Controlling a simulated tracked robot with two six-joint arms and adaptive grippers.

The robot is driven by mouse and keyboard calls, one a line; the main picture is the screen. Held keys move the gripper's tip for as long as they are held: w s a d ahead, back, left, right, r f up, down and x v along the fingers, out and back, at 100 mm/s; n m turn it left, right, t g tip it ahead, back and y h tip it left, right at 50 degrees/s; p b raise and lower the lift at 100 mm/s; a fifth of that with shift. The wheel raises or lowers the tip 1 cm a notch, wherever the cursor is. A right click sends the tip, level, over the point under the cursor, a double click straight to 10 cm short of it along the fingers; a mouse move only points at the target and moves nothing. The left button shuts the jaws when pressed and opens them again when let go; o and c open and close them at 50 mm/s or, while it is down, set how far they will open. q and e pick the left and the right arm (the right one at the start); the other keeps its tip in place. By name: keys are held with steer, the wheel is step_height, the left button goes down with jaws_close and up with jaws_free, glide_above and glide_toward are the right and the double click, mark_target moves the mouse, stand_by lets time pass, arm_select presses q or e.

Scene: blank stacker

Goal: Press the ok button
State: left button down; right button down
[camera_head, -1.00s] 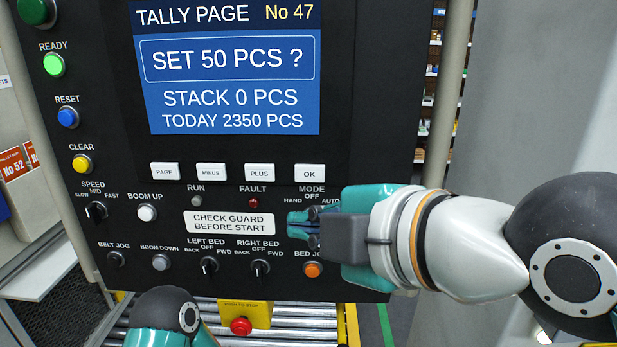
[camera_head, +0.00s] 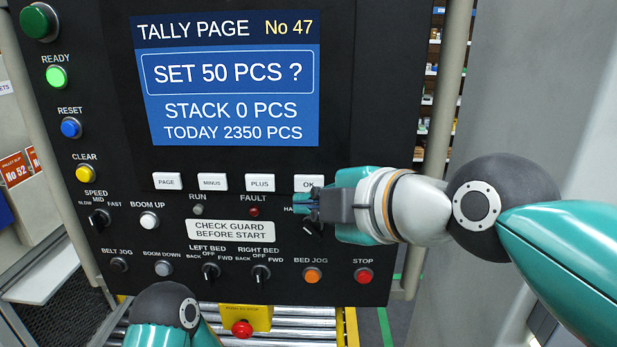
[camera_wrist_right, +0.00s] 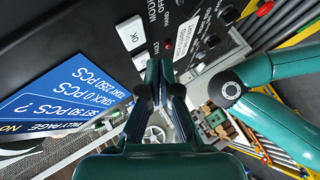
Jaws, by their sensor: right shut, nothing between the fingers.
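The white OK button (camera_head: 309,181) is at the right end of a row of white keys under the screen. It also shows in the right wrist view (camera_wrist_right: 132,33), up and left of the fingers. My right gripper (camera_head: 299,205) is shut and empty, its fingertips just below the OK button in the head view. I cannot tell whether they touch the panel. In the right wrist view the right gripper (camera_wrist_right: 160,75) points at the panel side. The screen (camera_head: 232,85) reads "SET 50 PCS ?". My left gripper is not in view.
The PLUS key (camera_head: 260,183) is left of OK. Below are the MODE knob (camera_head: 312,228), partly hidden by my gripper, the orange BED JOG button (camera_head: 312,275) and the red STOP button (camera_head: 363,276). A yellow box with a red button (camera_head: 242,328) stands below the panel.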

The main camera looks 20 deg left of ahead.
mark_target(298, 192)
steer(key=shift+w+a, duration=0.25)
steer(key=shift+w, duration=0.65)
stand_by(0.8)
steer(key=shift+w+a, duration=0.15)
steer(key=shift+w, duration=0.2)
steer(key=shift+w+a, duration=0.1)
steer(key=shift+w, duration=0.25)
stand_by(0.7)
stand_by(0.3)
steer(key=shift+s+d, duration=0.25)
steer(key=shift+s, duration=0.5)
steer(key=shift+b, duration=0.3)
